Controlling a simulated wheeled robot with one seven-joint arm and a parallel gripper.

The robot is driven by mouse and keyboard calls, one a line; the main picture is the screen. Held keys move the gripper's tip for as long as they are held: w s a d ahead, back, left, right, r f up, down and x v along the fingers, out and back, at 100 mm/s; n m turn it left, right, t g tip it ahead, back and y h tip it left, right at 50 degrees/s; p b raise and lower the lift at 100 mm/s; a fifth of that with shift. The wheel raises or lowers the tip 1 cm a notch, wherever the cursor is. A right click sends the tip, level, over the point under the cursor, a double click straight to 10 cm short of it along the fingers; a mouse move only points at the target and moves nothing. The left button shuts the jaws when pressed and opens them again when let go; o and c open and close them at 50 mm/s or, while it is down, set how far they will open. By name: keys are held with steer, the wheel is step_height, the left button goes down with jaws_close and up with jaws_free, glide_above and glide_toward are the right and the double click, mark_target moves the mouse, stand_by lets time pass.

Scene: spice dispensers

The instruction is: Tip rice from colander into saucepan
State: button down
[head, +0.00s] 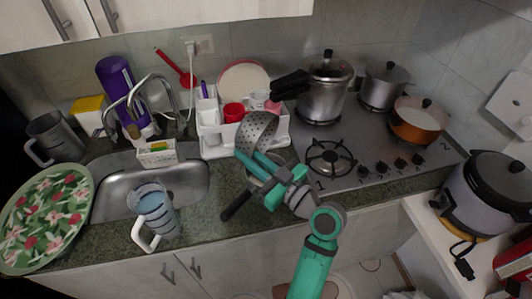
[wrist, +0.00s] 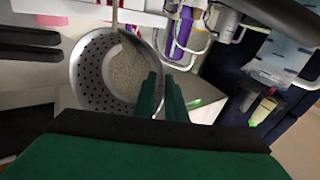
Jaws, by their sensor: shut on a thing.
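The metal colander (head: 257,131) is tilted above the counter, with its perforated side facing up and left in the head view. The wrist view shows its perforated bowl (wrist: 90,75) with a patch of pale rice (wrist: 125,70) inside. My gripper (head: 262,165) is shut on the colander near its rim; its two fingers (wrist: 160,95) also show in the wrist view. A saucepan with a dark handle (head: 238,204) stands on the counter below, its bowl mostly hidden by my gripper and the colander.
A white dish rack (head: 215,143) is just behind the colander. The stove, with an empty burner (head: 330,158) and a pressure cooker (head: 324,88), is to the right. A glass jug (head: 153,210) and sink (head: 188,183) are to the left.

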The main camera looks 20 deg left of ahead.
steer(key=shift+d+t+y+b, duration=0.25)
steer(key=shift+t+y+b, duration=0.15)
steer(key=shift+b, duration=0.15)
steer(key=shift+s+d+m+t+y, duration=0.1)
steer(key=shift+d+m+t+y, duration=0.3)
steer(key=shift+y, duration=0.4)
stand_by(1.0)
